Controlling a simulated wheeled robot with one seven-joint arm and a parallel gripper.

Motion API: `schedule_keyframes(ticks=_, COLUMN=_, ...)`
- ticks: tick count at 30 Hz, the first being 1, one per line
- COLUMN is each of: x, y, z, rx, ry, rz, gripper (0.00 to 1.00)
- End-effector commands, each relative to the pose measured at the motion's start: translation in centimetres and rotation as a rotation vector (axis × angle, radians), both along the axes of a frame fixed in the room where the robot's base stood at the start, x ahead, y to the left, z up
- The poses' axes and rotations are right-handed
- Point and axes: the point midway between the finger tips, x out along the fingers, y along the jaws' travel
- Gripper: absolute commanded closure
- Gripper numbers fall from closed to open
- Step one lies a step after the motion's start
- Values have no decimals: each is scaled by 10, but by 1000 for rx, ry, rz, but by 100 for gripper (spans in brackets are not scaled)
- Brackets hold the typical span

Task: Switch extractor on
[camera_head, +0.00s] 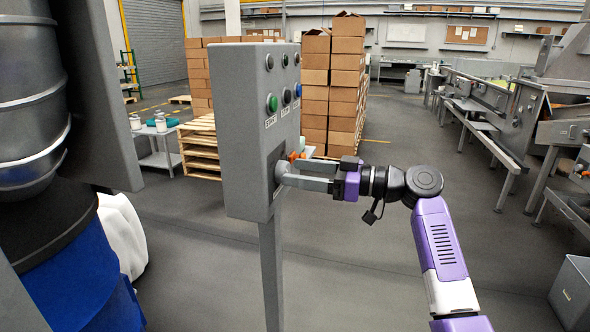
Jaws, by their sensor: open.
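A grey control box (243,160) stands on a post (270,275) left of centre. Its right-hand face carries several buttons, among them a green one (272,103) above a label and a blue one (298,90). Lower on that face is a round grey knob (282,171). My gripper (290,180) is open, with its fingers reaching left to this knob. At least the near finger overlaps the knob in the picture; I cannot tell whether they touch. An orange part (297,156) shows just behind the fingers. Which control belongs to the extractor cannot be read.
A large drum (30,90) with blue cloth below it fills the left edge. Stacked cardboard boxes (345,90) and wooden pallets (200,150) stand behind the control box. Steel conveyor machinery (500,110) lines the right. The floor around the post is clear.

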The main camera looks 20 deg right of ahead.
Motion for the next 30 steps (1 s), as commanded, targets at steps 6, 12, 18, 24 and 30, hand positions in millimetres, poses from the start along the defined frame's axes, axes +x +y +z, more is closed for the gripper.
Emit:
schedule_keyframes(ticks=6, x=8, y=11, z=0, rx=0, ry=0, rz=-1, gripper=34)
schedule_keyframes(ticks=12, x=9, y=12, z=-1, rx=0, ry=0, rz=-1, gripper=34)
schedule_keyframes(ticks=18, x=9, y=12, z=-1, rx=0, ry=0, rz=-1, gripper=64)
schedule_keyframes(ticks=24, x=9, y=12, z=0, rx=1, ry=1, rz=-1, gripper=95)
schedule_keyframes(ticks=30, x=9, y=12, z=0, rx=13, ry=18, rz=0, gripper=95)
